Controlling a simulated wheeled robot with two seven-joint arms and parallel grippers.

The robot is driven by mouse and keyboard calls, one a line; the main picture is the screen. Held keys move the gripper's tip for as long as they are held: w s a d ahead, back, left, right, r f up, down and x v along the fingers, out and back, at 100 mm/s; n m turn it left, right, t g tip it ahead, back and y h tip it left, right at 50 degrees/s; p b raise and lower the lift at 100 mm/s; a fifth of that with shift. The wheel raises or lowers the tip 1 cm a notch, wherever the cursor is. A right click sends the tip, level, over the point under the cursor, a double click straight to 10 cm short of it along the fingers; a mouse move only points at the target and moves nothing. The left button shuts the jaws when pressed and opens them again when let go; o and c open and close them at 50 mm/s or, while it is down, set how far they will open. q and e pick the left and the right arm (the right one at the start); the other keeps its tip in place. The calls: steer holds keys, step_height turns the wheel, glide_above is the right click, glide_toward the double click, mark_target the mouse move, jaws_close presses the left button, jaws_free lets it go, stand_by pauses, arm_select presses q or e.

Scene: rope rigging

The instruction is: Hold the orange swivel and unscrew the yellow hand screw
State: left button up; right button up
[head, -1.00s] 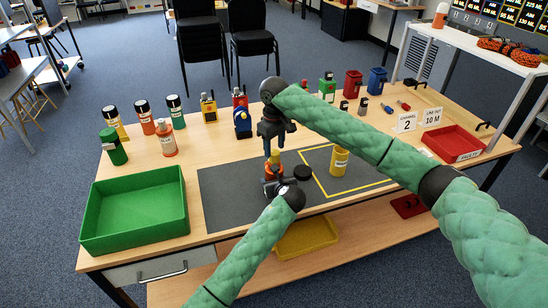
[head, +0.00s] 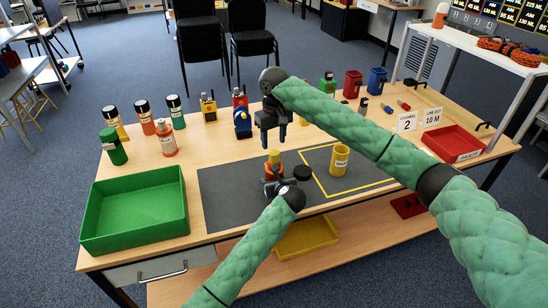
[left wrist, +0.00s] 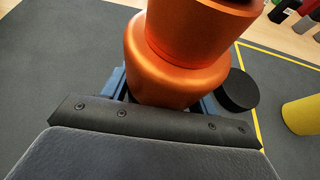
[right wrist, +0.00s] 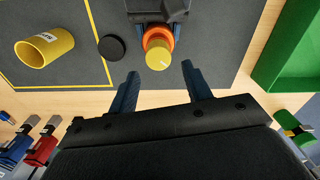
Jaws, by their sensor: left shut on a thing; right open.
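The orange swivel (left wrist: 178,60) stands upright on the dark mat; it also shows in the head view (head: 270,170). My left gripper (head: 274,182) is shut on it, low on its body, with blue fingers on both sides in the left wrist view. The yellow hand screw (head: 274,156) sits on top of the swivel; the right wrist view shows its round top (right wrist: 158,56) inside the orange ring. My right gripper (right wrist: 160,82) is open and empty, above the hand screw and apart from it.
A black round disc (head: 303,172) lies beside the swivel. A yellow cup (head: 339,160) stands inside the yellow outline on the dark mat (head: 225,196). A green tray (head: 95,205) is at the left, a red tray (head: 454,142) at the right. Bottles stand behind.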

mark_target(274, 152)
steer(key=m, duration=0.6)
steer(key=shift+d+r+m, duration=0.1)
steer(key=shift+m, duration=0.3)
steer(key=shift+f, duration=2.65)
steer(key=shift+r+n, duration=0.2)
steer(key=shift+n, duration=0.2)
steer(key=n, duration=0.3)
steer(key=shift+n, duration=0.4)
steer(key=n, duration=0.5)
steer(key=shift+n, duration=0.3)
steer(key=m, duration=0.5)
steer(key=shift+s+f, duration=0.1)
steer(key=m, duration=0.5)
steer(key=shift+c, duration=0.4)
